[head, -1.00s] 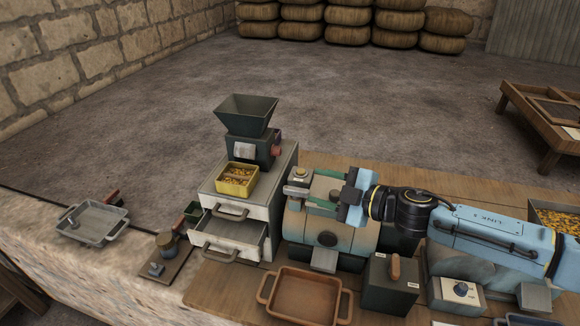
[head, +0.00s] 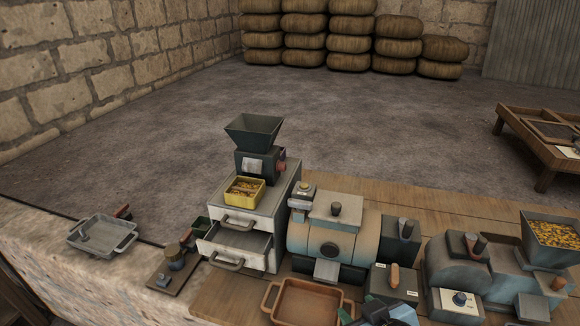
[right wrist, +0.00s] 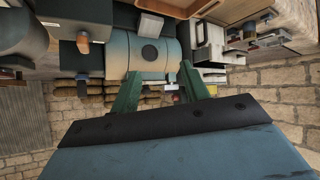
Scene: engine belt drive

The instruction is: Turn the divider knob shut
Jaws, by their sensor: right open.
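A dark box (head: 380,284) with labels and an upright wooden handle (head: 394,275) stands right of the drum machine. Right of it, a pale box (head: 455,305) carries a dark round knob (head: 460,298). I cannot tell which one is the divider knob. My right gripper (head: 378,312) is low at the front, partly cut off by the bottom edge of the head view. In the right wrist view its green fingers (right wrist: 160,72) are apart with nothing between them. The wooden handle (right wrist: 83,44) shows left of the fingers there, apart from them. My left gripper is out of view.
The drum machine (head: 310,245) stands in the middle, with a brown tray (head: 268,300) before it. White drawers (head: 262,255), one pulled out, stand left under the hopper grinder (head: 254,135). A grain hopper (head: 552,248) stands at the right.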

